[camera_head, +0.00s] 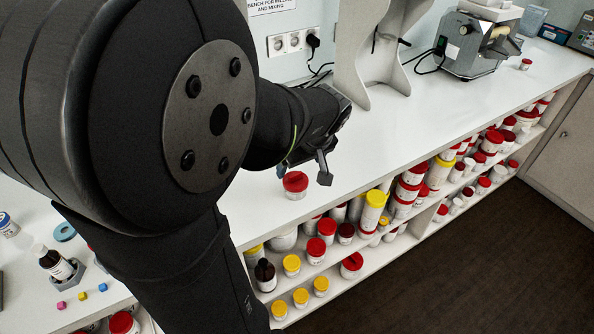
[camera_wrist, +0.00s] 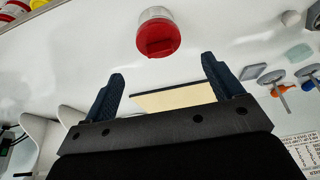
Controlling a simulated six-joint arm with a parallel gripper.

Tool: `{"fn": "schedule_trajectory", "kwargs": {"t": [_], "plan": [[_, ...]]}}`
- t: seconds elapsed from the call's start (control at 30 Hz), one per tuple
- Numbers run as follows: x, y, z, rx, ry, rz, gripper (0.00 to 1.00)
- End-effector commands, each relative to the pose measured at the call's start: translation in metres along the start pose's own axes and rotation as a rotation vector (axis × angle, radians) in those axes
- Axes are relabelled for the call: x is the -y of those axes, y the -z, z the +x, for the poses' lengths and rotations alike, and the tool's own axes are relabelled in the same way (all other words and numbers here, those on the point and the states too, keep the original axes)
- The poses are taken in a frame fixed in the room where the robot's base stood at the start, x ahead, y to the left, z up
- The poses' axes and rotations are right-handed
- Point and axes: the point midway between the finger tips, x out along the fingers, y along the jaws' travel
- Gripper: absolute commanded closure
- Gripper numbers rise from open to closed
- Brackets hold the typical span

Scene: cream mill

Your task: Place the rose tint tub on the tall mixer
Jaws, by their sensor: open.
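A white tub with a red lid (camera_head: 295,184) stands upright on the white bench; I cannot read its label to tell whether it is the rose tint tub. It also shows in the wrist view (camera_wrist: 158,38), ahead of my fingers. My gripper (camera_head: 304,172) is just above and beside it in the head view, partly hidden by my arm. In the wrist view the fingers (camera_wrist: 163,82) are spread, empty and apart from the tub. A tall white stand (camera_head: 352,55), which looks like the tall mixer, is at the back of the bench; its top is cut off.
A grey machine (camera_head: 476,47) stands farther right, with a small red-lidded jar (camera_head: 526,63) beside it. Shelves below the bench hold many tubs. A brown bottle (camera_head: 54,263) and small coloured cubes (camera_head: 82,296) are at lower left. The bench between tub and stand is clear.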

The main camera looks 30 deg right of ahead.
Motion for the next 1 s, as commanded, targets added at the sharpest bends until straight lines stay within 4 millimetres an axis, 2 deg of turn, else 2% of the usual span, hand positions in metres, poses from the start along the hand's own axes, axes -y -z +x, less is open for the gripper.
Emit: {"fn": "schedule_trajectory", "kwargs": {"t": [0.1, 0.23, 0.63, 0.77, 1.0], "plan": [[-0.001, 0.001, -0.019, -0.003, -0.003, 0.000, 0.15], [0.000, 0.000, -0.030, -0.001, -0.001, 0.001, 0.15], [0.000, 0.000, -0.034, 0.000, 0.000, 0.000, 0.15], [0.000, 0.000, -0.028, 0.001, 0.002, 0.000, 0.15], [0.001, -0.001, 0.009, 0.003, 0.005, 0.000, 0.15]]}}
